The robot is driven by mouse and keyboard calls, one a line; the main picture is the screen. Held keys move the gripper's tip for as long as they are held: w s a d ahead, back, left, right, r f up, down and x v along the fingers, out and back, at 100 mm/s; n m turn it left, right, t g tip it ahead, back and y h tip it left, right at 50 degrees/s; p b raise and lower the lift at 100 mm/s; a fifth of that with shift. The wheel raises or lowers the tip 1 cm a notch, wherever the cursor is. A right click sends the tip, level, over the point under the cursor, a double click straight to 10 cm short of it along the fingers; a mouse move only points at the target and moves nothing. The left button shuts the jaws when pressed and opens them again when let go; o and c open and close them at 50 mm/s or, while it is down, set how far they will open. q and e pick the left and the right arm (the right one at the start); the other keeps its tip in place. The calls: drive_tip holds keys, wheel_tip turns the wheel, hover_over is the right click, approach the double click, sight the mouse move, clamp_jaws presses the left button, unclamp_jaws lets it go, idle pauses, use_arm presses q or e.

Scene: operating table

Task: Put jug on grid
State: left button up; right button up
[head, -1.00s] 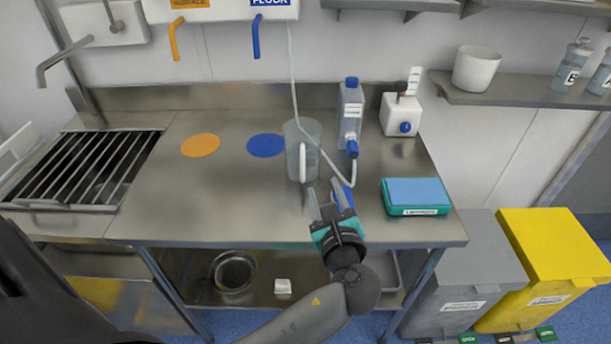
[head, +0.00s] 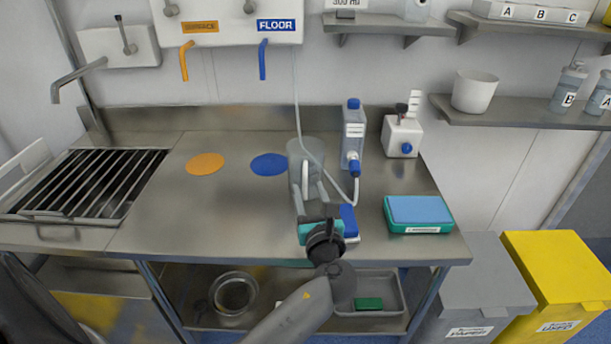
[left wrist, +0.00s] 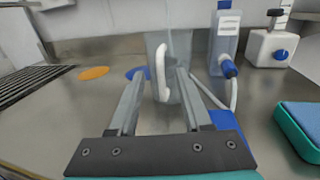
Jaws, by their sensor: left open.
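The jug (head: 297,157) is a translucent grey container with a white handle facing me. It stands upright on the steel worktop, right of the blue disc. It also shows in the left wrist view (left wrist: 178,52). My left gripper (head: 309,192) is open, just in front of the jug. In the left wrist view its two fingers (left wrist: 159,82) are either side of the handle's line; I cannot tell whether they touch it. My right gripper is not in view.
A blue-capped bottle (head: 353,138) with a tube and a white container (head: 401,136) stand right of the jug. A teal box with a blue top (head: 418,212) lies at the right. Orange (head: 205,164) and blue (head: 269,164) discs lie flat between jug and grid. The worktop's front middle is clear.

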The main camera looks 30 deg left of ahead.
sight(306, 181)
use_arm(q)
drive_tip(key=b+x, duration=0.1)
drive_tip(key=x, duration=0.4)
drive_tip(key=shift+a+f, duration=0.1)
clamp_jaws()
idle(1.3)
